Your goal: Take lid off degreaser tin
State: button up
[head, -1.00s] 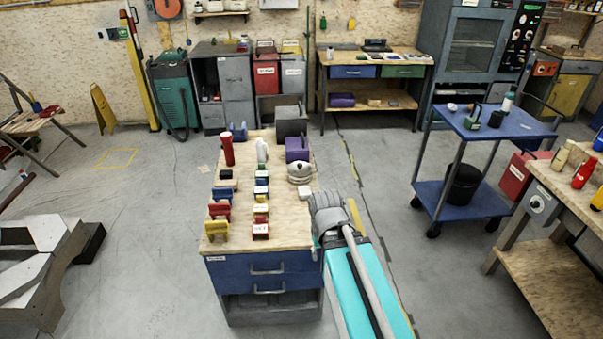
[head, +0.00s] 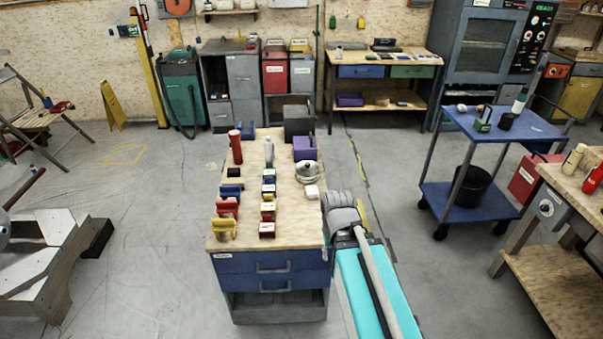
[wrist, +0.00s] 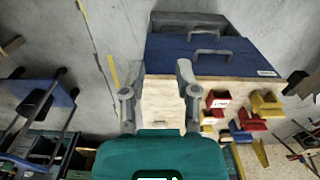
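No tin that I can read as degreaser shows; the labels in view are too small. A grey-white rounded container (head: 307,173) stands at the right of the wooden-topped bench, and I cannot tell whether it has a lid. A small white block (head: 312,192) lies in front of it. My gripper (wrist: 158,88) is open and empty in the wrist view, with its fingers spread over the pale bench top. In the head view my arm reaches along the bench's right side, and its wrist hides the fingertips.
A blue cart (head: 540,131) with bottles stands to the right. Open floor lies left of the bench.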

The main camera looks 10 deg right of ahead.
aim_at(303, 168)
jog(key=u, duration=0.3)
jog(key=i, duration=1.1)
jog(key=z, duration=0.45)
